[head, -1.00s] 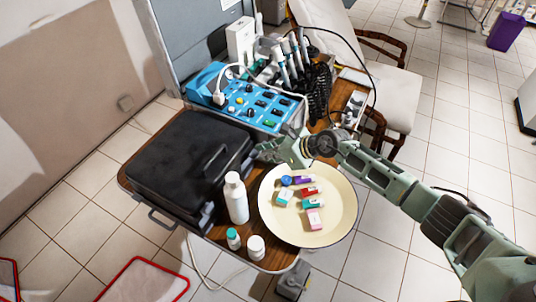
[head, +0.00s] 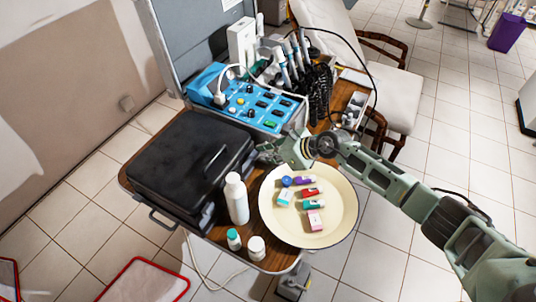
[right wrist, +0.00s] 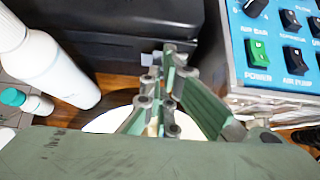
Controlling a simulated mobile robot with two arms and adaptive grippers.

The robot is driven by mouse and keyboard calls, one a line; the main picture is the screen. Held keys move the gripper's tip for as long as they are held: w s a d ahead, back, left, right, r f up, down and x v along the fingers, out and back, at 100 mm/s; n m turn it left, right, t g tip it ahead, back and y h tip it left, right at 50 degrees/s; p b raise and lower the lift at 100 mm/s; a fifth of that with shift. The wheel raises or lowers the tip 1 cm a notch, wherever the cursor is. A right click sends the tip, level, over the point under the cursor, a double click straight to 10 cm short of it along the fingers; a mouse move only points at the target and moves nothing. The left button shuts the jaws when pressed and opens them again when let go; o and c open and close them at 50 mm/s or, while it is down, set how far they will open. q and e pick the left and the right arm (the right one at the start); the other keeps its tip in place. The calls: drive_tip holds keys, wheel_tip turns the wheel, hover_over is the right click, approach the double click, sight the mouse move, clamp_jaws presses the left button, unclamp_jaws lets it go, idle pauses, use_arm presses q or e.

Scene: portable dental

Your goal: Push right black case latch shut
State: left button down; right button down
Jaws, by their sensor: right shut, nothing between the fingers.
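The closed black case (head: 185,160) lies on the left part of the wooden table, its handle side towards the plate. My right gripper (head: 262,152) is at the far right corner of the case, beside its front side. In the right wrist view the fingers (right wrist: 170,58) are together with nothing between them, and their tips are close against the dark case wall (right wrist: 130,45). A small grey piece (right wrist: 148,58), apparently the right latch, shows just left of the fingertips. Whether they touch it I cannot tell. My left gripper is not in view.
A blue control box (head: 248,100) stands close behind my right gripper. A cream plate (head: 335,225) with small boxes lies below my right wrist. A white bottle (head: 236,198) and two small jars (head: 256,248) stand in front of the case.

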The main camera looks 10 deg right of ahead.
drive_tip(key=shift+r, duration=0.1)
drive_tip(key=shift+r+p, duration=0.65)
drive_tip(key=shift+r, duration=0.05)
